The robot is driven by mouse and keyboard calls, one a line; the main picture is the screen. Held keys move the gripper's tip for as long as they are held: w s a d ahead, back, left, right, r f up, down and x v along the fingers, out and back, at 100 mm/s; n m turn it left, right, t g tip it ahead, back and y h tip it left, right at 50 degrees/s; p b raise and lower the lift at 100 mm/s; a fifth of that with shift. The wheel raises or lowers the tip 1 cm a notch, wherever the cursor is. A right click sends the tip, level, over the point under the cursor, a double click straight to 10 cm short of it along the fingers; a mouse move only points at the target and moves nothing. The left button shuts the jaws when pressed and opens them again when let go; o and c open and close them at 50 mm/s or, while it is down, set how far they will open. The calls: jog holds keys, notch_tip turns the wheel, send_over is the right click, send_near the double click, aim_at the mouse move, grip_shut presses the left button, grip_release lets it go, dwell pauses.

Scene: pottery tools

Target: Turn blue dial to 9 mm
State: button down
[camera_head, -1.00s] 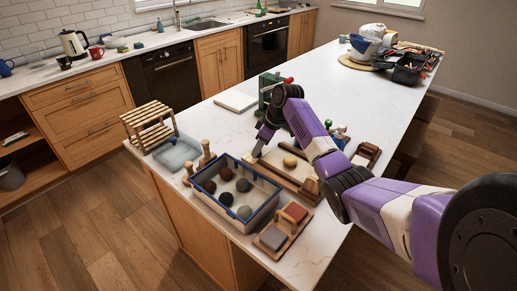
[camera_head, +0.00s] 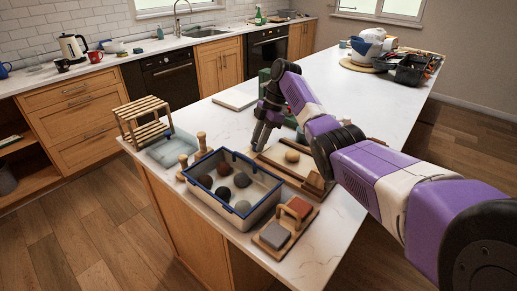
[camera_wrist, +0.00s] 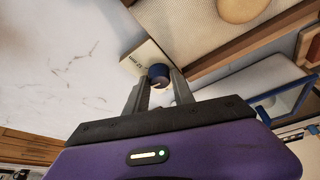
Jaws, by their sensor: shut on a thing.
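The blue dial (camera_wrist: 159,73) sits at the corner of a wooden board, beside a pale plate with small dark lettering (camera_wrist: 143,62), too small to read surely. In the wrist view my gripper (camera_wrist: 160,80) has its two fingers on either side of the dial, shut on it. A dark mark shows on the dial's top, but its setting cannot be read. In the head view my gripper (camera_head: 262,143) points down at the left edge of the wooden board (camera_head: 268,156), which holds a round clay ball (camera_head: 292,156). The dial is hidden there.
A blue-rimmed bin (camera_head: 262,214) with several balls stands in front of the board. A wooden rack (camera_head: 143,118), a clear tray (camera_head: 172,150) and a block holder (camera_head: 275,236) stand near it. Bare countertop (camera_head: 228,122) lies left of my gripper.

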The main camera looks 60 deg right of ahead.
jog(key=shift+n+b, duration=0.75)
jog(key=shift+n, duration=0.05)
jog(key=shift+g, duration=0.3)
jog(key=c, duration=1.1)
grip_release()
jog(key=shift+d+r, duration=0.1)
jog(key=shift+b+v, duration=0.5)
jog(key=shift+v, duration=3.35)
